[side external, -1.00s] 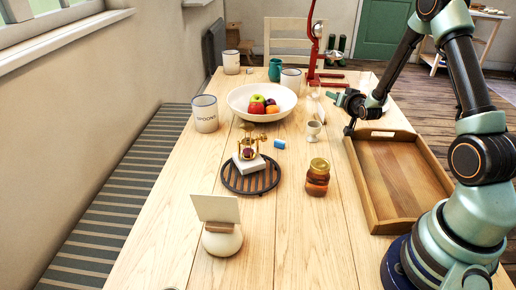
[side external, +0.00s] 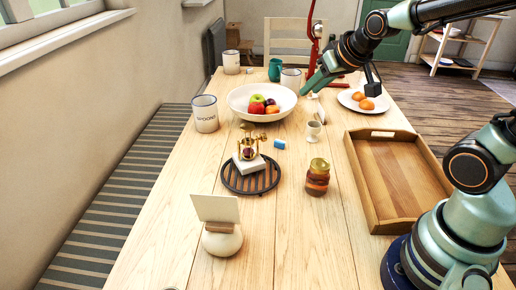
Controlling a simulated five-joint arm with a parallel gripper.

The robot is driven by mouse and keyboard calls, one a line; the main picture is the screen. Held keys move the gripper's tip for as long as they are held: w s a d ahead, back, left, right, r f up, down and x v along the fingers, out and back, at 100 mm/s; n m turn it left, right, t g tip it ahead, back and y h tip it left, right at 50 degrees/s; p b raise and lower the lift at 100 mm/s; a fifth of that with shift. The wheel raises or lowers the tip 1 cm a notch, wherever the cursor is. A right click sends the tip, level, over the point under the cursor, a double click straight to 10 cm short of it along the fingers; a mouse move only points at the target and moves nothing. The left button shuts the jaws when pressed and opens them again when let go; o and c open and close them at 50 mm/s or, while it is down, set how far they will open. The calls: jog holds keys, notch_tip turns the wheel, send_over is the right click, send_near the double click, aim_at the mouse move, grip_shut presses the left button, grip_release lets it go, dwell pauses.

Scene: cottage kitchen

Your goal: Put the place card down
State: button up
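The place card (side external: 215,208) is a blank cream card standing upright, tilted slightly, in a brown slotted piece on a round pale holder (side external: 222,241) at the near end of the table. My gripper (side external: 308,89) is high over the far part of the table, by the right rim of the fruit bowl and well away from the card. Its green tip points down and left, and a dark block hangs to its right. I see nothing held in it. The view is too small to tell whether the jaws are open or shut.
A round dark trivet (side external: 235,186) bears a small gold telephone-like object (side external: 247,147) on a white block. An amber jar (side external: 317,178), egg cup (side external: 313,131), fruit bowl (side external: 238,99) and wooden tray (side external: 373,212) stand around. Bare wood lies right of the card.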

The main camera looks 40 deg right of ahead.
jog(key=shift+o, duration=0.3)
jog(key=s+a+r+n+g+y, duration=0.1)
jog(key=s+a+n+g, duration=0.1)
jog(key=s+a, duration=0.3)
jog(key=s, duration=0.4)
jog(key=shift+o, duration=0.5)
jog(key=shift+s+a, duration=0.2)
jog(key=shift+s, duration=0.25)
